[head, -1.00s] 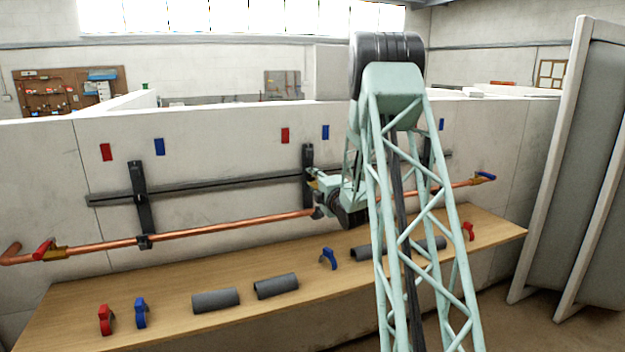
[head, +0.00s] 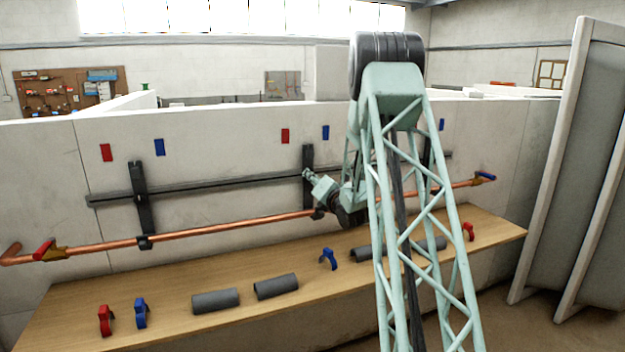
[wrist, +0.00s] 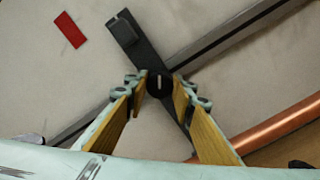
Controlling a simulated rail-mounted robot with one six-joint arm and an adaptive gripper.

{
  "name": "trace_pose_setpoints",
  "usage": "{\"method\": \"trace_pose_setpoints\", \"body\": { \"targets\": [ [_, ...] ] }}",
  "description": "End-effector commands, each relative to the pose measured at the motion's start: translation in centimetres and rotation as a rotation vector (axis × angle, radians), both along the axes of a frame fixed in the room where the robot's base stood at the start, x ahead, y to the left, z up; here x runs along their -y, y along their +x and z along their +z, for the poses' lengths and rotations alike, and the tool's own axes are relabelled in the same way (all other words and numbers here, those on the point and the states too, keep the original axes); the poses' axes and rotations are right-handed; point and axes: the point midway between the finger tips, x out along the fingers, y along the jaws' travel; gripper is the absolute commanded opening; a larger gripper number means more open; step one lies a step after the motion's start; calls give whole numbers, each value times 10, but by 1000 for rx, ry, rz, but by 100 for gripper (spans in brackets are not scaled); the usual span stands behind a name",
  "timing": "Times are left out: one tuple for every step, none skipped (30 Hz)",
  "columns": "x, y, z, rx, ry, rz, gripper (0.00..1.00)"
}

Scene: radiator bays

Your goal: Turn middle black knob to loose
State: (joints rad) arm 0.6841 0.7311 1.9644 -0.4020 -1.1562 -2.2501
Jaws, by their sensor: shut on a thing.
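The middle black knob (wrist: 160,83) is a round black disc with a short white mark, on the black bracket (wrist: 139,47) in the wrist view. My gripper (wrist: 160,88) is shut on the knob, with one pale green fingertip on each side of it. In the head view my gripper (head: 308,174) reaches the middle bracket (head: 308,154) from the right. The knob itself is too small or hidden to make out there.
A dark rail (head: 225,184) and a copper pipe (head: 220,228) run along the white wall. Red and blue clips and grey pipe sleeves (head: 276,286) lie on the wooden bench (head: 190,330) below. A red tag (wrist: 70,30) is on the wall.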

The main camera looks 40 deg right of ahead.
Motion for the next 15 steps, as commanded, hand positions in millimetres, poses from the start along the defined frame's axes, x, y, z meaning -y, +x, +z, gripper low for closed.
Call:
{"method": "trace_pose_setpoints", "body": {
  "targets": [
    [0,0,1,-11,-34,1,13],
    [0,0,1,-18,-56,1,13],
    [0,0,1,-27,-86,1,13],
    [0,0,1,-35,-108,1,13],
    [0,0,1,-42,-129,1,13],
    [0,0,1,-52,-159,1,13],
    [0,0,1,-58,-180,1,13],
    [0,0,1,-65,-200,1,13],
    [-1,0,1,-74,-227,1,13],
    [-1,0,1,-80,-246,1,13],
    [-1,0,1,-87,-265,1,13],
    [-1,0,1,-94,-288,1,13],
    [-1,0,1,-100,-305,1,13],
    [-1,0,1,-106,-321,0,13],
    [-1,0,1,-112,-340,0,13]
  ]
}}
